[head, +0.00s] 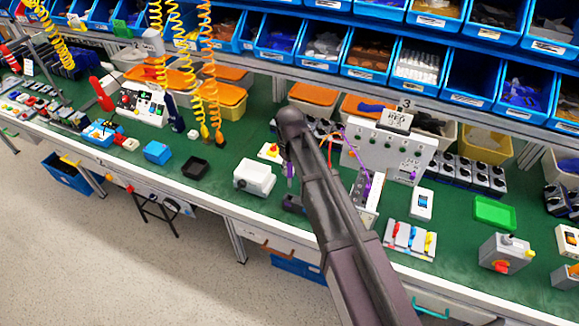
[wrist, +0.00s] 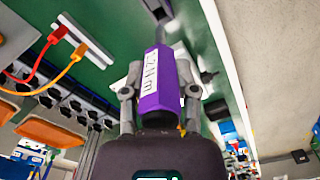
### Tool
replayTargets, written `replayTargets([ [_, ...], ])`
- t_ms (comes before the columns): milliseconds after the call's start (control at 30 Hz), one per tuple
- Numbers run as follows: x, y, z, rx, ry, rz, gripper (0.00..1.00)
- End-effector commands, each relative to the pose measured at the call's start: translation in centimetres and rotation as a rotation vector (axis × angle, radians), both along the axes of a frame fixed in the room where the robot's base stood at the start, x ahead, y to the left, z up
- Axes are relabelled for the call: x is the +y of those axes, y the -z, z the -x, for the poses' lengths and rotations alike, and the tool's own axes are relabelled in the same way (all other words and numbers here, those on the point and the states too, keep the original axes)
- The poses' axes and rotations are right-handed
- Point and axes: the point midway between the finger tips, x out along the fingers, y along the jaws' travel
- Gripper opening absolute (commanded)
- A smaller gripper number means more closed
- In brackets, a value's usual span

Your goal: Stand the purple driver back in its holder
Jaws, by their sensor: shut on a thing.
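The purple driver (wrist: 158,85) has a white label with dark lettering. In the wrist view it stands between the two fingers of my gripper (wrist: 157,103), which are closed on its sides. In the head view only a small purple part of the driver (head: 290,171) shows beside my arm, above the bench. My arm covers most of the gripper there. I cannot tell which thing is the driver's holder.
A white box (head: 254,180) stands left of my arm on the green bench. A grey panel (head: 390,150) with cables stands to the right. A white tray (head: 409,240) with coloured parts lies nearer the front edge. Blue bins (head: 368,52) line the back.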

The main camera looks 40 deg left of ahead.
Motion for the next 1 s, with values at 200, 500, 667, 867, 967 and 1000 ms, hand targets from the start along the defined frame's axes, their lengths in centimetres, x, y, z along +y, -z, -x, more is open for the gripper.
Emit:
replayTargets([
  [200,0.0,2.1,0.0,0.000,0.000,0.000,0.00],
  [500,0.0,4.5,0.0,0.000,0.000,0.000,0.00],
  [667,0.0,5.1,0.0,0.000,0.000,0.000,0.00],
  [867,0.0,5.3,0.0,0.000,0.000,0.000,0.00],
  [967,0.0,5.3,0.0,0.000,0.000,0.000,0.00],
  [1000,0.0,5.3,0.0,0.000,0.000,0.000,0.00],
])
